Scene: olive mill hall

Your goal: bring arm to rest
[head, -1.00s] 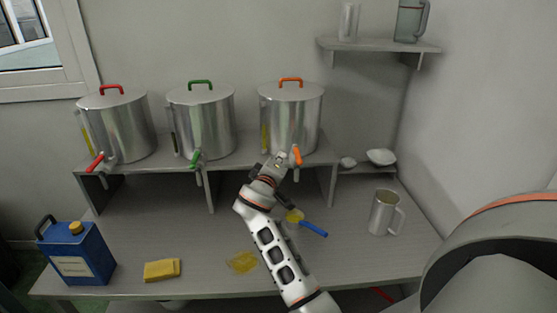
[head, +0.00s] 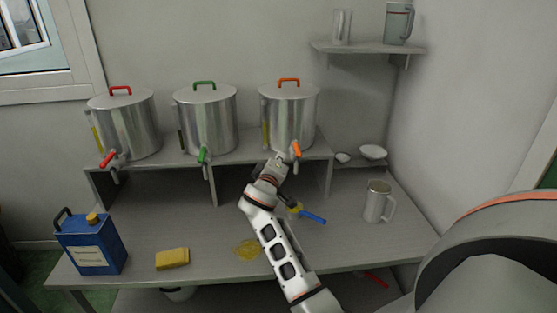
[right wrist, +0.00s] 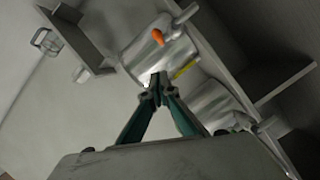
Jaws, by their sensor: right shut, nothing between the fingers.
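My right arm reaches in from the bottom of the head view. Its gripper (head: 277,163) is in front of the steel drum with the orange lid handle (head: 290,118), close to the orange-handled tap (head: 296,150). Contact between gripper and tap cannot be judged there. In the right wrist view the teal fingers (right wrist: 158,86) meet at their tips, with nothing between them. The orange tap handle (right wrist: 157,36) shows beyond them, apart in the picture. My left gripper is not in view.
Drums with green (head: 208,120) and red (head: 124,125) lid handles stand left on the raised shelf. Below are a blue can (head: 92,248), yellow sponge (head: 172,259), yellow spill (head: 248,249), blue-handled tool (head: 312,217) and steel mug (head: 377,202). A wall shelf (head: 368,48) is upper right.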

